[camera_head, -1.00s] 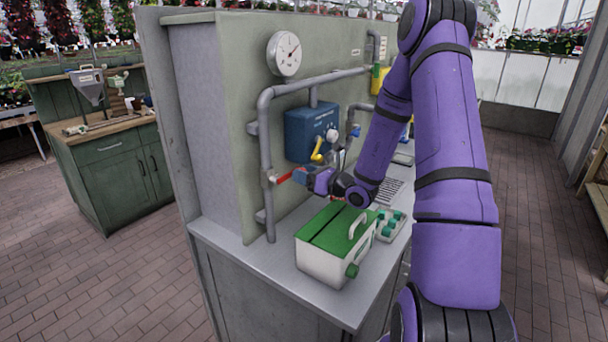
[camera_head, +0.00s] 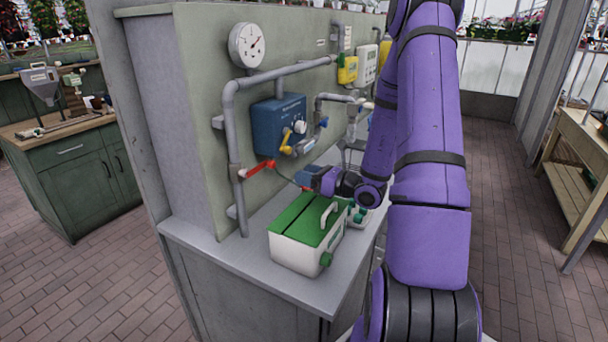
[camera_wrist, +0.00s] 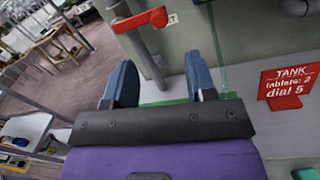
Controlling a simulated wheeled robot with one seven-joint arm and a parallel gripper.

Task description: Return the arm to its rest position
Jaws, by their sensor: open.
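My gripper (camera_head: 302,177) is at the end of my purple arm, which reaches over the counter (camera_head: 190,238). It is above and behind the green-lidded box (camera_head: 300,252), to the right of the red valve lever (camera_head: 258,169). In the wrist view, the two blue fingers of my gripper (camera_wrist: 158,78) stand wide apart with nothing between them. The red lever (camera_wrist: 140,19) shows beyond the fingertips, apart from them. My upper arm hides part of the counter's right side.
A blue box (camera_head: 278,122) with a yellow lever (camera_head: 286,144) is on the panel above my gripper. A gauge (camera_head: 246,45) and grey pipes are also there. A red "TANK" sign (camera_wrist: 290,82) stands right of my fingers. Open brick floor lies right of my arm.

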